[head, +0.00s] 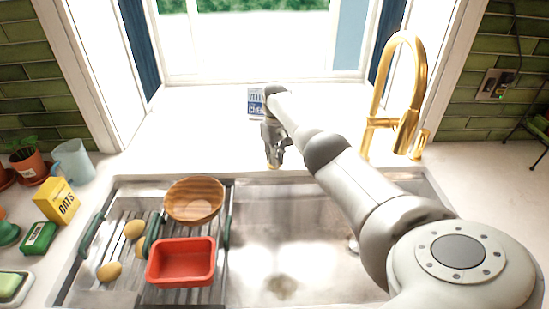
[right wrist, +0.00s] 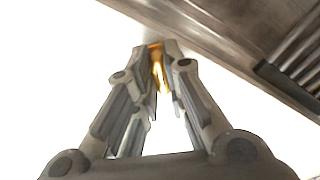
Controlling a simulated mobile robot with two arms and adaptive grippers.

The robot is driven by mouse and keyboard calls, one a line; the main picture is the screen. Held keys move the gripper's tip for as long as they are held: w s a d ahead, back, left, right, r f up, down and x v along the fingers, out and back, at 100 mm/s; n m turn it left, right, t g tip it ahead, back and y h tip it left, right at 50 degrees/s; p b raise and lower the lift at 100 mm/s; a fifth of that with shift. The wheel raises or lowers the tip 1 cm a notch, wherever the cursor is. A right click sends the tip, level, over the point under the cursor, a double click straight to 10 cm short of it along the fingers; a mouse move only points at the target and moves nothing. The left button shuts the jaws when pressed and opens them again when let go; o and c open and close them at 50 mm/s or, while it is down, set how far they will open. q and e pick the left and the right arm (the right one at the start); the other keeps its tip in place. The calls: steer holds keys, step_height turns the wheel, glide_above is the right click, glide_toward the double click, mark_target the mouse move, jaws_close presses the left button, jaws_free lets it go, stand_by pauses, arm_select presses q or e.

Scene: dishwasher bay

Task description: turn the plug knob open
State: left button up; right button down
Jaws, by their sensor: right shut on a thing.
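The plug knob (head: 273,168) is a small gold piece on the white ledge just behind the sink's back rim. It shows in the head view only as a bit of gold under my fingertips. My right gripper (head: 275,158) points down at it from above. In the right wrist view the gold knob (right wrist: 160,75) lies between the two fingertips of my right gripper (right wrist: 159,52), which are shut on it. The fingers hide most of the knob, so I cannot tell how far it is turned. My left gripper is not in view.
The steel sink (head: 285,240) lies in front of the ledge. A rack in its left part holds a wooden bowl (head: 205,189), a red tub (head: 180,274) and several potatoes. A gold faucet (head: 415,85) stands to the right. A blue-and-white box (head: 255,108) stands behind my gripper.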

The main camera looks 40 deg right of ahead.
steer(key=n, duration=0.5)
steer(key=shift+d+n+b, duration=0.1)
steer(key=shift+n+b, duration=0.2)
steer(key=shift+b, duration=0.1)
steer(key=shift+w+d+n+b, duration=0.1)
steer(key=shift+n+b, duration=0.25)
steer(key=shift+n, duration=1.85)
steer(key=c, duration=1.5)
jaws_free()
step_height(320, 180, up, 12)
